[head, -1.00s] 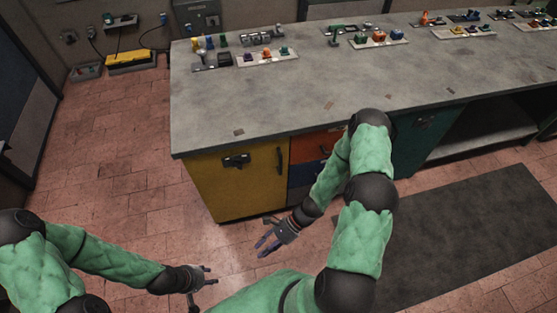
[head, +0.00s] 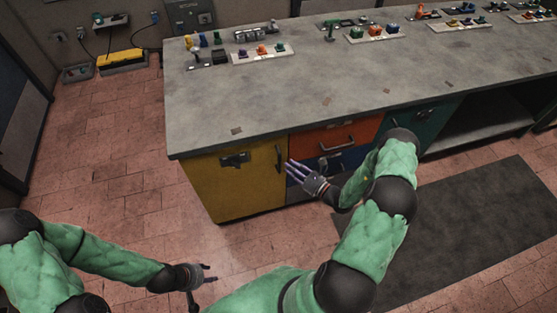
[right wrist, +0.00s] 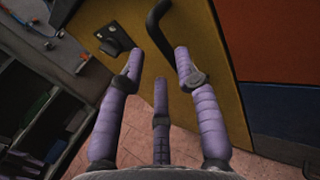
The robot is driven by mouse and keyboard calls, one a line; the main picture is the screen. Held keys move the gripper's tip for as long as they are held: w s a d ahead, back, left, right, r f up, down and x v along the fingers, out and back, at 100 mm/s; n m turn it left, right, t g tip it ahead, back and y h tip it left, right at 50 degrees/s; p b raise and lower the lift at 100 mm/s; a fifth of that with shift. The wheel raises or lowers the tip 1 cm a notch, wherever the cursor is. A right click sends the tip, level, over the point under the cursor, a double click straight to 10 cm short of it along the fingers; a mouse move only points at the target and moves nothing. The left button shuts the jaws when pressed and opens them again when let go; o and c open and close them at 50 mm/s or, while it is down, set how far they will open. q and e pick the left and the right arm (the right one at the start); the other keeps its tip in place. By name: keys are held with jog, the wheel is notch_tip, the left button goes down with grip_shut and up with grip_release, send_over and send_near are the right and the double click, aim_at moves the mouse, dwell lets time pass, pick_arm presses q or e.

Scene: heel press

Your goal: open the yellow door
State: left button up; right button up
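The yellow door (head: 225,188) is at the left end of the grey-topped workbench and looks shut. A dark bar handle (head: 279,159) stands upright near its right edge, and a black latch (head: 235,159) sits at its upper left. My right gripper (head: 290,167) is just in front of the door's right edge, close to the handle. In the right wrist view its purple fingers (right wrist: 161,70) are spread and empty, with the handle (right wrist: 158,30) just beyond them, apparently untouched. My left gripper (head: 212,273) is low over the floor at the lower left, open and empty.
An orange drawer (head: 335,137) and a blue drawer below it are right of the yellow door, with a teal door further right. Several small fixtures stand on the benchtop (head: 260,100). A dark mat (head: 470,230) lies at right.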

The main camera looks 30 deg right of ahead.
aim_at(280, 160)
jog(key=b+x, duration=0.1)
jog(key=x, duration=0.5)
jog(key=shift+w+a+b, duration=0.1)
jog(key=shift+w+b, duration=0.2)
jog(key=shift+w, duration=0.05)
grip_shut()
